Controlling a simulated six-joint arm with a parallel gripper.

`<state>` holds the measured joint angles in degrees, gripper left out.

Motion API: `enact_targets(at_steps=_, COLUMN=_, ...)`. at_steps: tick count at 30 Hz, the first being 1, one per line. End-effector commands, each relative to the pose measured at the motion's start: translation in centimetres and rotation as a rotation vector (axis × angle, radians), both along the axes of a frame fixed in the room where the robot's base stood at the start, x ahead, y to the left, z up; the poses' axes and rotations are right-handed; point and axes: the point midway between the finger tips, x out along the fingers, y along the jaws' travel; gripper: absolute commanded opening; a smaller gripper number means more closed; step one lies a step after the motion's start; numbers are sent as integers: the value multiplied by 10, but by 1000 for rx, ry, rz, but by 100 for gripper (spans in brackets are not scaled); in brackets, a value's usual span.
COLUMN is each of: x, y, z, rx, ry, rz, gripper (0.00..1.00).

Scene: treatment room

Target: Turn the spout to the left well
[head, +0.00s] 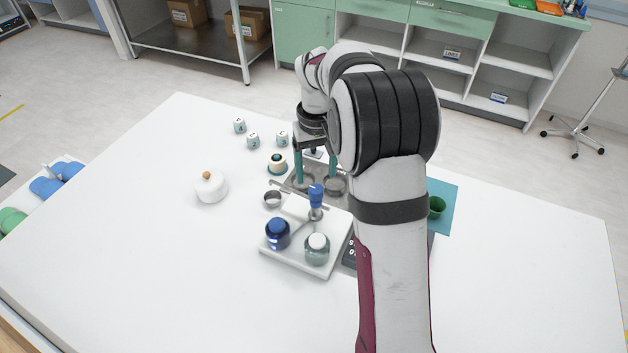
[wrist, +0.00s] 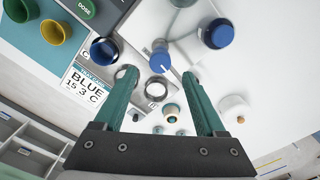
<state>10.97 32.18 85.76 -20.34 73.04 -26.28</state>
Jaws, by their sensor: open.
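The dispenser has a blue knob (head: 316,194) on top of a short post at the back of a white base (head: 285,264). The knob also shows in the wrist view (wrist: 160,55), ahead of my fingers, with a pale line on it. The spout is hard to make out, so I cannot tell which well it faces.
A dark blue bottle (head: 277,236) and a pale bottle (head: 317,252) stand on the base. A small metal cup (head: 272,199) and a white lidded pot (head: 211,187) stand left. Small jars (head: 253,140) are behind. A card reading BLUE (wrist: 86,88) shows. The front left table is clear.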

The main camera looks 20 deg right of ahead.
Motion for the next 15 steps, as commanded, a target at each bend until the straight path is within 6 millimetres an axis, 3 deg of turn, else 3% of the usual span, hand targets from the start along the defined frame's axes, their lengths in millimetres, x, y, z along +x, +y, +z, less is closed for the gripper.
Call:
enact_targets(at_steps=3, x=-1, y=0, z=-29, rx=0, ry=4, rz=0, gripper=73)
enact_targets(at_steps=6, x=0, y=0, z=-44, rx=0, ry=2, rz=1, gripper=73)
enact_targets(at_steps=15, x=0, y=0, z=-55, rx=0, ry=-1, rz=0, gripper=73)
